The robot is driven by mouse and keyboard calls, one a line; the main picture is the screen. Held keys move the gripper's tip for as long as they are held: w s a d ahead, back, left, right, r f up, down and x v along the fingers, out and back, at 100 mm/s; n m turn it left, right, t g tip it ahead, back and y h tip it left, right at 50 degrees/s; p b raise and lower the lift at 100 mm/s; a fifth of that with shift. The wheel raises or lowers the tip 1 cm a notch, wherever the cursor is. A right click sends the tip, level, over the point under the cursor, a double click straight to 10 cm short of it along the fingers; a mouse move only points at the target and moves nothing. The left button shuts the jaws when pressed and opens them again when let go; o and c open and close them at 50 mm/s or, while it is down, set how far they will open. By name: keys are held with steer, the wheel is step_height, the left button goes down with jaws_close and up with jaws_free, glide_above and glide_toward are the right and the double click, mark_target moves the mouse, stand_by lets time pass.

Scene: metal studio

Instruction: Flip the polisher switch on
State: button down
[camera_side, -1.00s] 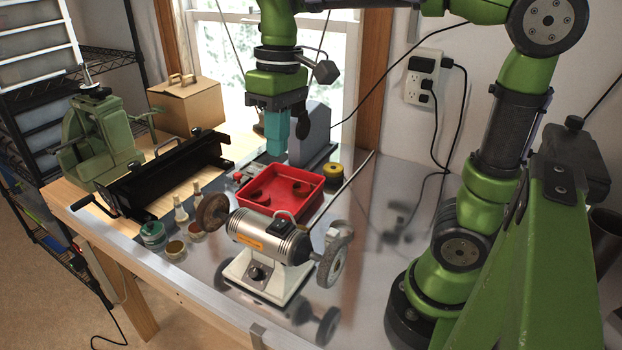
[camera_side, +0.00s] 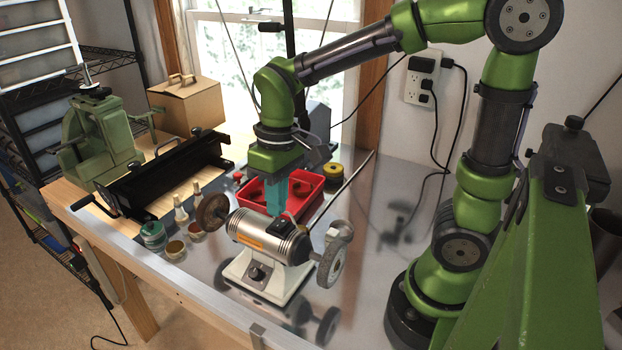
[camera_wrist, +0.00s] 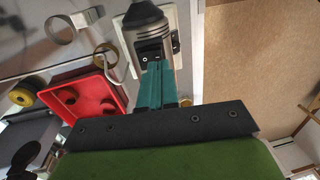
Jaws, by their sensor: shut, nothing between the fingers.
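The polisher (camera_side: 268,240) is a silver motor on a white base, with a wheel at each end, standing on the metal bench. Its black rocker switch (camera_wrist: 152,54) shows on the motor housing in the wrist view. The switch sits on a small black plate on top of the motor, seen at a slant in the side view. My gripper (camera_side: 276,205) has teal fingers pointing down, shut and empty. Their tips (camera_wrist: 157,70) are right at the switch's near edge in the wrist view. I cannot tell whether they touch it.
A red tray (camera_side: 306,197) with brown pieces lies just behind the polisher. Small bottles and tins (camera_side: 176,249) stand to its left. A black bending machine (camera_side: 165,178) and a green press (camera_side: 98,140) are farther left.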

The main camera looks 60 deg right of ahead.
mark_target(280, 224)
steer(key=shift+a+f, duration=0.2)
steer(key=shift+f, duration=1.05)
